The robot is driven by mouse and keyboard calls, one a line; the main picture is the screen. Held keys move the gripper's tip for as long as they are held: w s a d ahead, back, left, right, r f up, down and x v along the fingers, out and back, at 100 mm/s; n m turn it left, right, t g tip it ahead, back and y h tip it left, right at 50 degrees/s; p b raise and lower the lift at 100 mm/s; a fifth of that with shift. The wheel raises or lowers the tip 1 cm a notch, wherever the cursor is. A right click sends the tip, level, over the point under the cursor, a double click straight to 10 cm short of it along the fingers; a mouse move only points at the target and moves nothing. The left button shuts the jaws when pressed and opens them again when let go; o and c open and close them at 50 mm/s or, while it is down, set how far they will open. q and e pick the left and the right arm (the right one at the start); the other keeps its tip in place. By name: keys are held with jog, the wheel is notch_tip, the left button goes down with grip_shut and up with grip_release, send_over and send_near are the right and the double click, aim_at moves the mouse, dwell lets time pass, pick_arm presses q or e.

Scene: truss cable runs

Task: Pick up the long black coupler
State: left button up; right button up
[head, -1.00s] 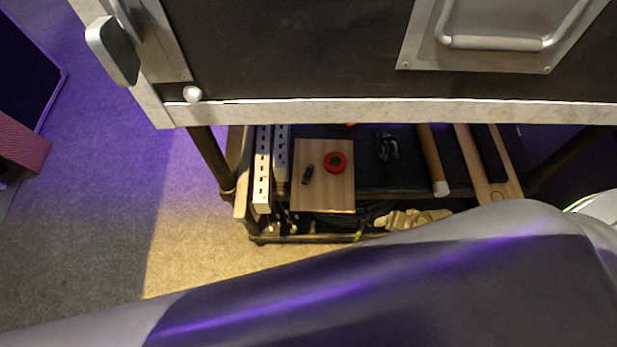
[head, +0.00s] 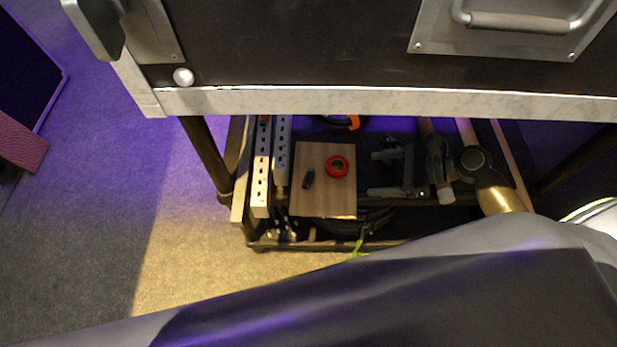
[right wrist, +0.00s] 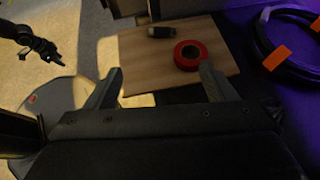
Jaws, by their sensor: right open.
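The long black coupler (head: 308,178) is a small dark piece lying on a wooden board (head: 325,206) on the lower shelf, left of a red tape roll (head: 337,167). The coupler also shows near the far edge of the board in the right wrist view (right wrist: 163,32). My right gripper (head: 378,173) is open and empty, to the right of the board, its fingers pointing left toward it. In the right wrist view its fingertips (right wrist: 160,74) are apart, with bare board between them and the coupler. A dark jointed shape (right wrist: 35,45) at upper left seems to be my left gripper; its jaws are unclear.
The cart's upper body (head: 300,60) and its pale edge overhang the shelf. Slotted metal rails (head: 262,170) stand left of the board. A black cable coil with orange tags (right wrist: 290,45) lies beyond it. A cart leg (head: 207,157) stands at left.

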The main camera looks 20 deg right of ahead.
jog(key=b, duration=0.2)
send_near(311, 177)
jog(key=x, duration=0.3)
jog(key=shift+s+a+f, duration=0.1)
jog(key=shift+s, duration=0.1)
jog(key=shift+w+a+f, duration=0.25)
jog(key=shift+a, duration=0.15)
jog(key=x, duration=0.3)
jog(key=shift+w+a+f, duration=0.15)
jog(key=shift+w+a, duration=0.05)
jog(key=shift+w, duration=0.1)
jog(key=shift+w+a+f+b, duration=0.1)
jog(key=shift+a+b, duration=0.2)
pick_arm(q)
jog(key=shift+w+f, duration=0.35)
jog(key=shift+w, duration=0.5)
pick_arm(e)
jog(key=c, duration=1.1)
jog(key=shift+o, duration=0.2)
